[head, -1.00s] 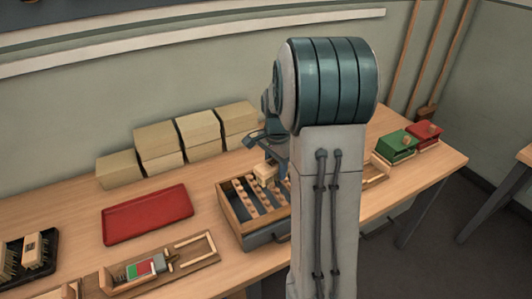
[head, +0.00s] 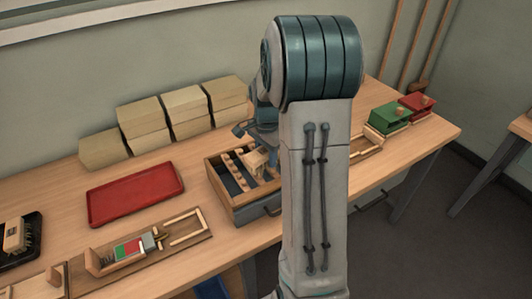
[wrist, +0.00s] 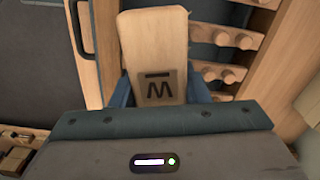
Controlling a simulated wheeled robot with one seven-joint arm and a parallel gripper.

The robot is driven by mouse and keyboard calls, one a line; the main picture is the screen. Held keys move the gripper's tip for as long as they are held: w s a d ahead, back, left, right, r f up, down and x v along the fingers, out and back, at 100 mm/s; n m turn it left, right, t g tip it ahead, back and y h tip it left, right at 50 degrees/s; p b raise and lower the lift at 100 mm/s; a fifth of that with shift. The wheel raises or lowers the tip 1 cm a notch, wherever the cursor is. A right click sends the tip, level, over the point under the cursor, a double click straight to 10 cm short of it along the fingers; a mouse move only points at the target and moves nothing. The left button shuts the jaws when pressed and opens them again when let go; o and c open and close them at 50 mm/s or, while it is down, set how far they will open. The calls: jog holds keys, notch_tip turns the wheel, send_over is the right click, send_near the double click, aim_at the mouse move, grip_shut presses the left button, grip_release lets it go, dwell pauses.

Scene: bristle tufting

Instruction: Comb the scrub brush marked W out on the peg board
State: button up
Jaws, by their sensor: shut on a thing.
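My gripper (wrist: 160,95) is shut on a pale wooden scrub brush (wrist: 153,40). In the head view the brush (head: 255,160) is over the peg board, a wooden box (head: 212,172) with rows of pegs. Its bristles are hidden, so I cannot tell if they touch the pegs. Peg rows (wrist: 228,75) show right of the brush in the wrist view. My arm hides the box's right part.
A red tray (head: 135,194) lies left of the peg board. A fixture with a red and green panel (head: 132,250) is in front. A dark tray (head: 33,255) holds a brush at far left. Block stacks (head: 185,105) stand behind. Green (head: 390,118) and red boxes (head: 416,106) are at right.

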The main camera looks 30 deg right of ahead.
jog(key=shift+f+b, duration=0.45)
jog(key=shift+f, duration=0.15)
dwell(0.7)
